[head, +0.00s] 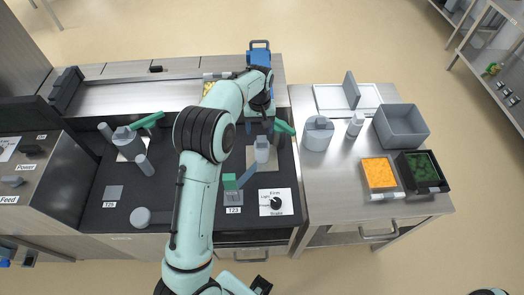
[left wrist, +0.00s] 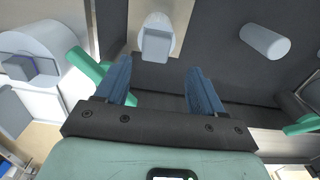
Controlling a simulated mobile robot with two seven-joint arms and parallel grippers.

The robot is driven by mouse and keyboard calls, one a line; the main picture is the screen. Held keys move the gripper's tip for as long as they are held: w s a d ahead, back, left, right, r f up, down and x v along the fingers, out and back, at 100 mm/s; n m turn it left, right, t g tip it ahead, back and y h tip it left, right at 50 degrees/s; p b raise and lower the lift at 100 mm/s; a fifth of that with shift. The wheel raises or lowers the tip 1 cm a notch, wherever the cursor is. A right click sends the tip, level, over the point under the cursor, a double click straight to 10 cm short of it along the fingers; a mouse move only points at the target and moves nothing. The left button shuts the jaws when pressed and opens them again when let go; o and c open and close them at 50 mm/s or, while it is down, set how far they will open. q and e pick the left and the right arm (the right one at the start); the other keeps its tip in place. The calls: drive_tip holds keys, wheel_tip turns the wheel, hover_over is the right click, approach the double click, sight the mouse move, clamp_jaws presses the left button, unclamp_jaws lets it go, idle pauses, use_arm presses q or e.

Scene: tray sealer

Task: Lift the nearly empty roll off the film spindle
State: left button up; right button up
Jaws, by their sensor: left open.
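My left gripper (head: 261,126) hangs over the dark worktop, partly hidden by its own arm. In the left wrist view its two blue fingers (left wrist: 158,88) are apart with nothing between them. A small pale grey cylinder (head: 262,151) with a block-like top stands on a beige pad, nearer me than the gripper; it also shows beyond the fingers in the left wrist view (left wrist: 155,42). It may be the roll on its spindle, but I cannot tell for certain. A larger grey-white cylinder with a knob (head: 318,135) stands on the right-hand table.
Green levers stand at left (head: 147,120) and right (head: 286,128). Another grey cylinder (head: 145,165) stands left of my arm. The right table holds a grey bin (head: 402,126), an orange-filled tray (head: 379,173) and a green-filled tray (head: 420,170). Its front left is clear.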

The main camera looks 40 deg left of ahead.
sight(262, 138)
use_arm(q)
drive_tip(key=f, duration=0.4)
drive_tip(key=shift+d+f, duration=0.4)
drive_tip(key=shift+f, duration=0.55)
clamp_jaws()
